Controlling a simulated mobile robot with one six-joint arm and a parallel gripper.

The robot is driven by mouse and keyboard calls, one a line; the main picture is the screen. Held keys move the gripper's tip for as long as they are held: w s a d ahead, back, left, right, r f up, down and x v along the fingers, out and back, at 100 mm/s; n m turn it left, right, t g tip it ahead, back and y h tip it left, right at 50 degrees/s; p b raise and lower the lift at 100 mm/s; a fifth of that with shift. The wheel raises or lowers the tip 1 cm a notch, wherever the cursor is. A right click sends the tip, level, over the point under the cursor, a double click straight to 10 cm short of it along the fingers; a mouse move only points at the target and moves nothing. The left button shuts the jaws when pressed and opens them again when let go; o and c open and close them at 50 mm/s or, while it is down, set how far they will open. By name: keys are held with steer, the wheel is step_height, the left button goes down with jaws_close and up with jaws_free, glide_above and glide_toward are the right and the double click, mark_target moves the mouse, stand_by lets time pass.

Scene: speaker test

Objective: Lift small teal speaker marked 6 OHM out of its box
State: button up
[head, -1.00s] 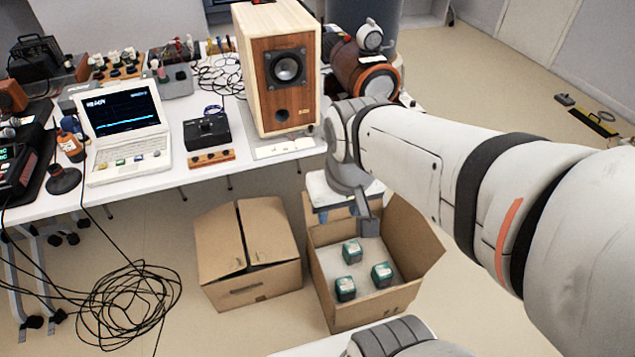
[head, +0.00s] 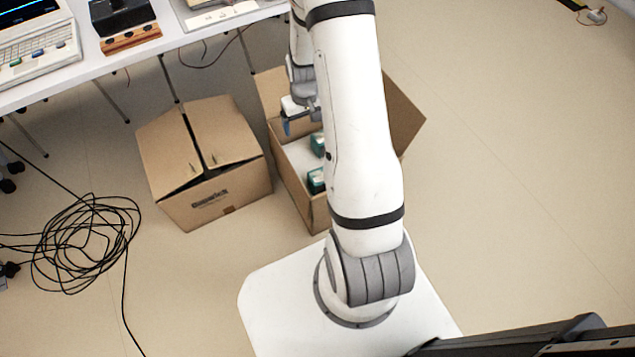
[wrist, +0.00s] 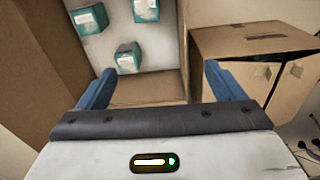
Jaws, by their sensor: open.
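Small teal speakers stand in an open cardboard box (head: 289,184). In the head view, one (head: 317,145) and another (head: 316,181) show beside my arm. The wrist view shows three: upper left (wrist: 90,18), upper right (wrist: 146,10) and lower middle (wrist: 129,57). Their pale labels are too small to read, so I cannot tell which is marked 6 OHM. My gripper (wrist: 158,76) is open and empty, its blue fingers wide apart; the lower middle speaker appears beyond the gap between them. In the head view, a blue finger (head: 287,126) shows near the box's far left side.
A second cardboard box (head: 205,165), its top flaps nearly closed, stands left of the open one. The open box's right flap (head: 403,118) sticks outward. A white table (head: 95,65) is behind, and a coil of black cable (head: 85,240) lies left.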

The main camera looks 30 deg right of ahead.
mark_target(319, 176)
steer(key=shift+g, duration=0.4)
steer(key=d+f+b, duration=0.1)
steer(key=f+b, duration=0.1)
steer(key=f, duration=0.7)
steer(key=s+d+f+b, duration=0.1)
steer(key=f+b, duration=0.1)
steer(key=f, duration=0.7)
steer(key=d+f+b, duration=0.1)
steer(key=f+b, duration=0.1)
steer(key=f, duration=0.7)
steer(key=shift+s+d+f+b, duration=0.2)
steer(key=shift+s+d+b, duration=0.1)
steer(key=shift+d, duration=0.05)
step_height(319, 176, down, 5)
steer(key=shift+s+f+b, duration=0.1)
steer(key=shift+s+b, duration=0.05)
steer(key=shift+b, duration=1.05)
steer(key=c, duration=1.5)
step_height(319, 176, up, 10)
steer(key=p, duration=0.3)
steer(key=shift+p, duration=0.35)
steer(key=shift+r, duration=0.2)
